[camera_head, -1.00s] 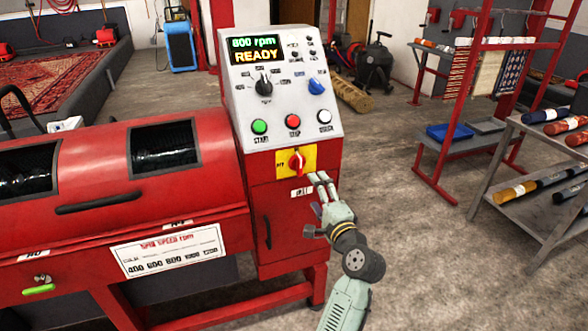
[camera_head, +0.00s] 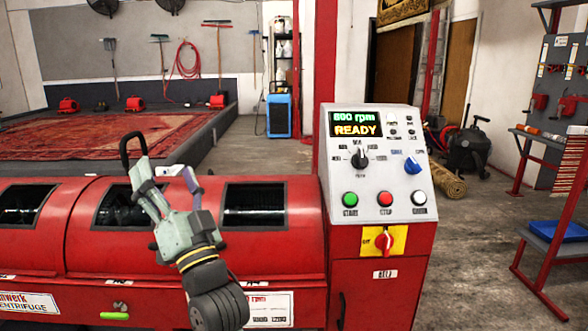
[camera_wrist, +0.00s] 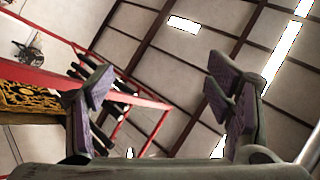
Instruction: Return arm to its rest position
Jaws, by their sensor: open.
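My gripper (camera_head: 166,185) is raised in front of the red centrifuge (camera_head: 300,205) in the head view, with its fingers pointing up and to the left. Its fingers are spread apart with nothing between them. In the wrist view my open gripper (camera_wrist: 165,100) points up toward the ceiling (camera_wrist: 180,60), and only the room shows between the fingers. The forearm runs down to the bottom of the head view, and the arm covers part of the centrifuge's front and one of its labels.
The control panel (camera_head: 380,160) stands right of my gripper and reads 800 rpm READY. A black lid handle (camera_head: 128,150) stands up just behind the fingers. A patterned rug (camera_head: 110,135) lies beyond. A rack with a blue tray (camera_head: 560,231) is at right, with open floor before it.

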